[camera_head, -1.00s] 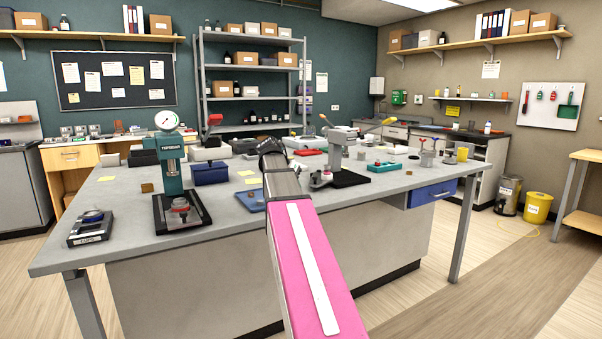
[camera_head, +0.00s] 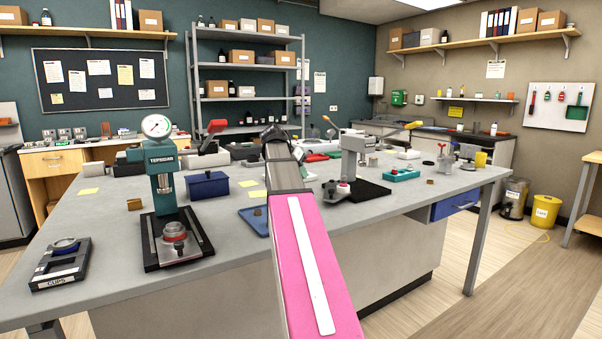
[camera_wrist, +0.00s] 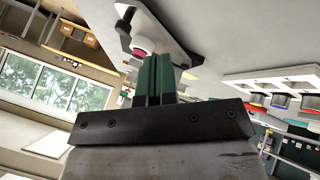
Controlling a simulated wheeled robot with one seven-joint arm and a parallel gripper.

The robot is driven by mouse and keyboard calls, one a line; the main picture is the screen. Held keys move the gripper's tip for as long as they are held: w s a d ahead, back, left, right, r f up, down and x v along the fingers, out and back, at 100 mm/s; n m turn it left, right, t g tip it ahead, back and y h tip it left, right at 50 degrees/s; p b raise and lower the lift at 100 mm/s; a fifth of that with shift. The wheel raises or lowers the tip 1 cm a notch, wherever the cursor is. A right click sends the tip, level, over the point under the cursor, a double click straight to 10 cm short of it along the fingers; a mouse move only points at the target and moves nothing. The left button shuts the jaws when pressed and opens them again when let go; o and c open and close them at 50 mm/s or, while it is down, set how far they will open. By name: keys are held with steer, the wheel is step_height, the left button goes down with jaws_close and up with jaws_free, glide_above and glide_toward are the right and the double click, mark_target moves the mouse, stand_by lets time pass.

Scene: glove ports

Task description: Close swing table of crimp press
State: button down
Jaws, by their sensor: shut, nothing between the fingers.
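In the head view a teal press with a dial gauge (camera_head: 160,165) stands on a black base at the table's left. A round metal part with a red ring (camera_head: 174,238) sits at its foot. A grey lever press (camera_head: 347,165) stands on a black base right of my arm. I cannot tell which one is the crimp press, nor how its swing table stands. My gripper's dark fingers (camera_wrist: 157,78) are together and empty in the wrist view. They point towards a white fixture with a pinkish round part (camera_wrist: 145,46); contact cannot be told. My arm hides its own fingertips in the head view.
A cups box (camera_head: 62,263) lies at the table's left front corner. A dark blue box (camera_head: 207,185) and a blue tray (camera_head: 256,221) lie between the teal press and my arm. A teal tray (camera_head: 401,174) lies right. The grey front tabletop (camera_head: 110,215) has bare room.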

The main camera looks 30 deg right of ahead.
mark_target(329, 197)
steer(key=x, duration=0.6)
steer(key=shift+d+f, duration=0.2)
steer(key=shift+f, duration=0.05)
steer(key=shift+s+d, duration=0.8)
steer(key=shift+s, duration=0.2)
steer(key=shift+s+d, duration=0.55)
